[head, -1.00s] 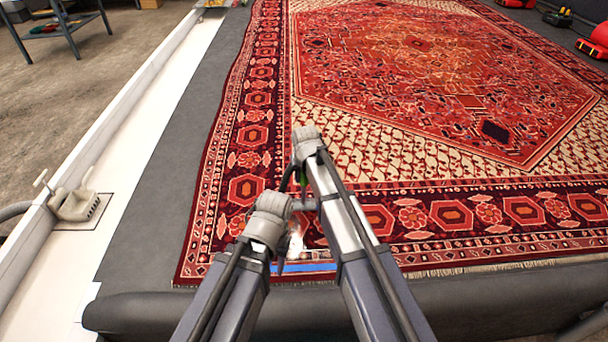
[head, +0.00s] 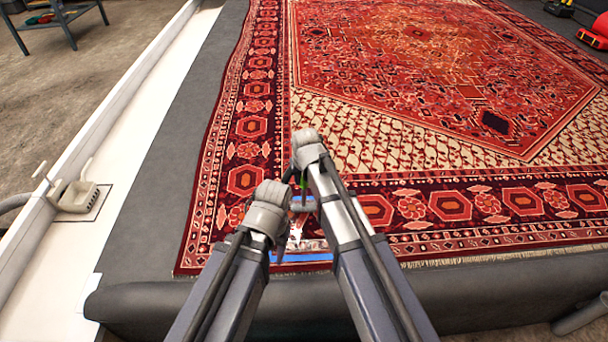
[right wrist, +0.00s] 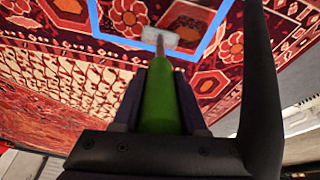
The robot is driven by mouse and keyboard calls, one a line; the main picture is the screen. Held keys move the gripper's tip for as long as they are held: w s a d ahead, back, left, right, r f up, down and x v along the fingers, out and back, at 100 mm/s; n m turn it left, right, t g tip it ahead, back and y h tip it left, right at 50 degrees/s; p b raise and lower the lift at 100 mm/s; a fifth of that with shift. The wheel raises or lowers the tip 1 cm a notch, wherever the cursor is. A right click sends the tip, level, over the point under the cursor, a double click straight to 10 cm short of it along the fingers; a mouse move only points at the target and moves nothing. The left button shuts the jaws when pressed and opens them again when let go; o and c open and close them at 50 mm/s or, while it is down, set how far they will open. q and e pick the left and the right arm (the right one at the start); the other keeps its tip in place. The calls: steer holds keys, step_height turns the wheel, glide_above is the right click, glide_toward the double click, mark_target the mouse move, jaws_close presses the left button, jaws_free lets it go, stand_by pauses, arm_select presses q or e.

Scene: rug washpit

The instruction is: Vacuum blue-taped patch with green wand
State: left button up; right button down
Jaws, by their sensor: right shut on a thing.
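The green wand (right wrist: 158,105) is held in my right gripper (right wrist: 160,85), which is shut on it. Its pale, flat head (right wrist: 146,38) is at the rug, just inside one strip of the blue tape (right wrist: 115,40), and its neck crosses over that strip. In the head view the blue tape (head: 303,258) shows near the rug's front left corner, and my arms hide much of the patch. A little green shows beside my right gripper (head: 303,190). My left gripper (head: 281,245) is over the patch's left side, mostly hidden by its own wrist, so its jaws are unclear.
The patterned red rug (head: 400,150) lies on a dark grey surface (head: 185,170) with a rounded front edge. A white channel (head: 135,180) with a beige fixture (head: 78,195) runs along the left. A table (head: 58,15) stands at the far left. Red items (head: 594,35) sit at the far right.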

steer(key=shift+s, duration=2.65)
steer(key=s, duration=0.3)
steer(key=shift+s+f, duration=0.1)
steer(key=shift+s, duration=0.4)
